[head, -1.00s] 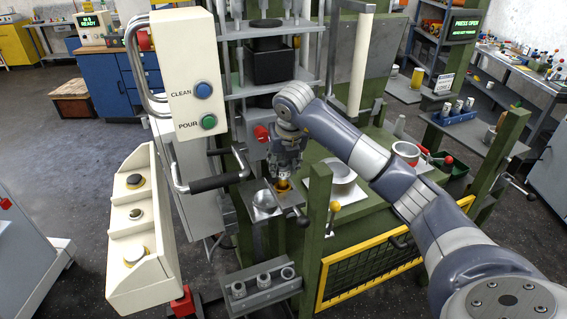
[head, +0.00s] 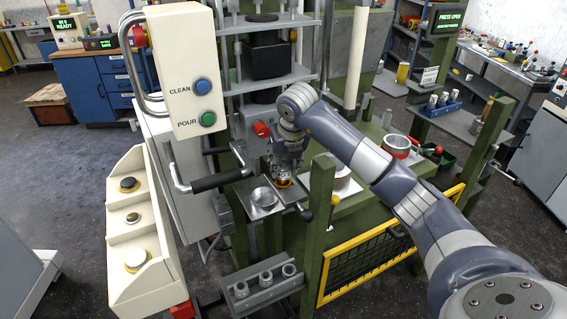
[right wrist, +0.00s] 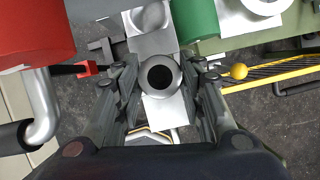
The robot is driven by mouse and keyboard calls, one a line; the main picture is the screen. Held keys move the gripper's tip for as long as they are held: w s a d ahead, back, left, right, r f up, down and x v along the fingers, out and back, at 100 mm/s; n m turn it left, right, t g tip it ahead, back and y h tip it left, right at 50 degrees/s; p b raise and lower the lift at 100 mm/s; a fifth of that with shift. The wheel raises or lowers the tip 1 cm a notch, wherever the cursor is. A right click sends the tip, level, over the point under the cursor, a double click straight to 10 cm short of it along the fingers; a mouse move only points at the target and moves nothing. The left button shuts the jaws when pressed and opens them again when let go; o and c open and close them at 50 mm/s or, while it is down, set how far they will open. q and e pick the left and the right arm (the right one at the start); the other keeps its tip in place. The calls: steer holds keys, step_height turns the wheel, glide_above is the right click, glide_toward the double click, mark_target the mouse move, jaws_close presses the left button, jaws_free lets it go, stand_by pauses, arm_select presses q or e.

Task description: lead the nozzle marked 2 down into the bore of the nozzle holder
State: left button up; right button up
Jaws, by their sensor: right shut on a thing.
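My right gripper (head: 284,176) is shut on the nozzle, low over a steel plate at the press. In the right wrist view the nozzle (right wrist: 176,75) shows as a grey ring with a dark round opening between the fingers (right wrist: 160,82). In the head view a small orange-gold part (head: 283,182) shows just under the fingertips. The mark on the nozzle is not readable. The bore of the nozzle holder is hidden under the nozzle and gripper, so I cannot tell whether the nozzle is inside it. My left gripper is not in view.
A black-handled bar (head: 211,182) is at left, and a green post (head: 320,200) stands close at right. A grey rack (head: 264,284) with three cylinders is below. A red cylinder (right wrist: 35,30) is near in the wrist view.

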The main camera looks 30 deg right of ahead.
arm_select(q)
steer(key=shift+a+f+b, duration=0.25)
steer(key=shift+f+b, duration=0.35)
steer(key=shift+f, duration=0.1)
arm_select(e)
steer(key=shift+f, duration=1.05)
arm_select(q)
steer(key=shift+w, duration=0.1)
arm_select(e)
steer(key=o, duration=1.2)
steer(key=v, duration=1.2)
steer(key=shift+a, duration=0.1)
